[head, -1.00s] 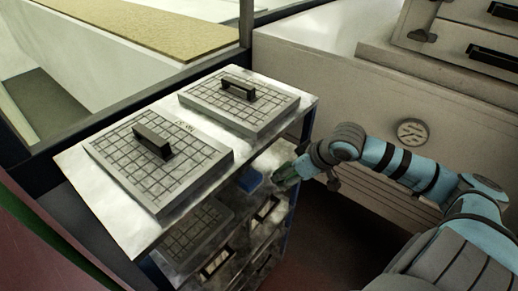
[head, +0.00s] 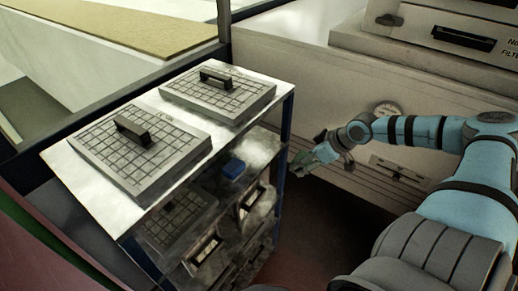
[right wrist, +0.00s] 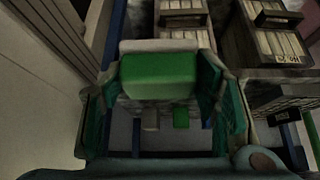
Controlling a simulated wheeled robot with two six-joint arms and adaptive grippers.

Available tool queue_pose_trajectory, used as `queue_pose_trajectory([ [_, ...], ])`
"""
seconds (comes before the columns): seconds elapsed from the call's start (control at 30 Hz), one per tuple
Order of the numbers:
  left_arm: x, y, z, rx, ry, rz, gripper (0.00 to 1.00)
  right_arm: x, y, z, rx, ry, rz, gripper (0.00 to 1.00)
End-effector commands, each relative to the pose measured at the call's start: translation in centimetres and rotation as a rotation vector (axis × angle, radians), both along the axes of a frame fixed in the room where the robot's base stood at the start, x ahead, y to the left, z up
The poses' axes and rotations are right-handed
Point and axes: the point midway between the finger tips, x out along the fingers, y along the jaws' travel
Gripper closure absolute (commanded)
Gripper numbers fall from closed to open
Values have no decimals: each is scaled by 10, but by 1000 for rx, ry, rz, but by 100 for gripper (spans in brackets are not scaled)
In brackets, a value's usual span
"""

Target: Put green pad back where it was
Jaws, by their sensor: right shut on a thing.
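The green pad (right wrist: 160,75) is a block between the fingers of my right gripper in the right wrist view. My right gripper (right wrist: 165,95) is shut on it. In the head view the right gripper (head: 308,160) is small, just right of the metal rack (head: 190,192) and apart from it. The pad is hard to make out there. A blue pad (head: 234,168) lies on the rack's shelf below the top. My left gripper is not in view.
Two gridded plates with black handles (head: 140,150) (head: 218,90) lie on the rack top. Boxes with slatted contents (right wrist: 184,15) show in the right wrist view. A pale panelled wall (head: 330,90) stands behind my right arm. Dark floor is open right of the rack.

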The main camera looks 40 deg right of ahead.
Motion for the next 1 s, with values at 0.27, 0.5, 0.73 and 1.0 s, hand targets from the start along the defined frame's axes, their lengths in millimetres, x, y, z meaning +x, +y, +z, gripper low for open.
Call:
queue_pose_trajectory([
  [0.27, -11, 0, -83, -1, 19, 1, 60, 45, 14, -15, 9, -17, 0, 75],
  [0.5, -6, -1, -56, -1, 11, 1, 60, 114, 33, -3, 8, -5, -1, 75],
  [0.73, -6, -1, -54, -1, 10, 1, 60, 149, 41, -4, 3, -2, -2, 75],
  [1.0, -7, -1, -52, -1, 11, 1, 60, 163, 44, -21, -4, 0, 0, 75],
])
